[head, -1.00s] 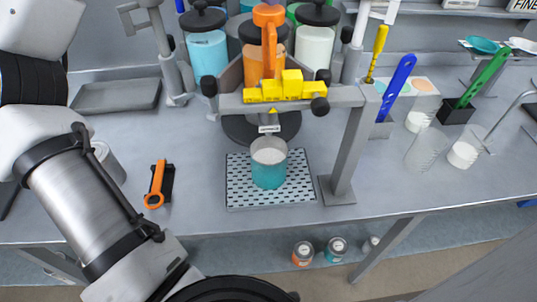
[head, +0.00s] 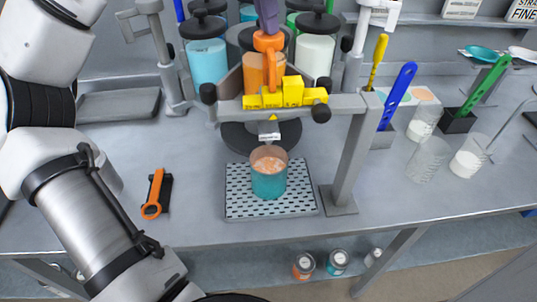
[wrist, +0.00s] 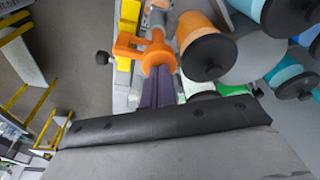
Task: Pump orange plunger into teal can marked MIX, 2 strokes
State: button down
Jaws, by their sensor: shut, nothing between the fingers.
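The orange plunger (head: 268,42) sits low over its orange canister (head: 254,72), behind the yellow blocks (head: 292,91). My gripper (head: 268,22) is shut and empty, with its purple fingertips right above the plunger's top and seemingly touching it. In the wrist view the purple fingers (wrist: 160,82) meet the orange plunger head (wrist: 157,54). The teal can (head: 269,185) stands upright on the perforated tray, under the spout (head: 269,130). Its content is pale with orange streaks. I cannot read any mark on the can.
The perforated tray (head: 236,205) lies on the grey bench between the frame's posts. Blue (head: 207,60) and white (head: 314,55) canisters flank the orange one. An orange-handled tool (head: 155,192) lies left. Cups and a green spatula (head: 487,85) stand right.

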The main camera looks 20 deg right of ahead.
notch_tip(320, 180, up, 2)
jog(key=p, duration=0.3)
jog(key=shift+r, duration=1.2)
jog(key=shift+f, duration=0.1)
jog(key=shift+f+b, duration=1.2)
jog(key=shift+f, duration=1)
jog(key=shift+r, duration=0.2)
notch_tip(320, 180, up, 2)
jog(key=shift+r+p, duration=0.1)
jog(key=shift+p, duration=1.15)
jog(key=shift+r, duration=1)
